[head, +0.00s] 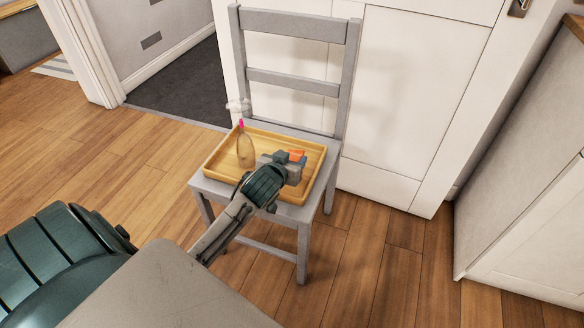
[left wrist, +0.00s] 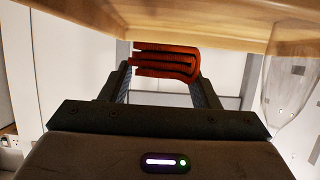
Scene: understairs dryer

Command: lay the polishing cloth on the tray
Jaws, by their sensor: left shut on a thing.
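The polishing cloth (head: 297,155) is a small orange-red folded piece, held over the right part of the wooden tray (head: 213,161). In the left wrist view the cloth (left wrist: 165,61) shows its stacked folds between the two fingers. My left gripper (head: 290,160) is shut on it, with the arm reaching in over the tray's front edge. The tray (left wrist: 210,30) fills the top of the left wrist view, close to the cloth; I cannot tell whether they touch. My right gripper is in neither view.
The tray rests on the seat of a grey chair (head: 290,81). A clear bottle with a pink top (head: 245,150) stands on the tray, left of my gripper. White cupboard doors (head: 420,80) are behind the chair. Wooden floor (head: 130,165) is open to the left.

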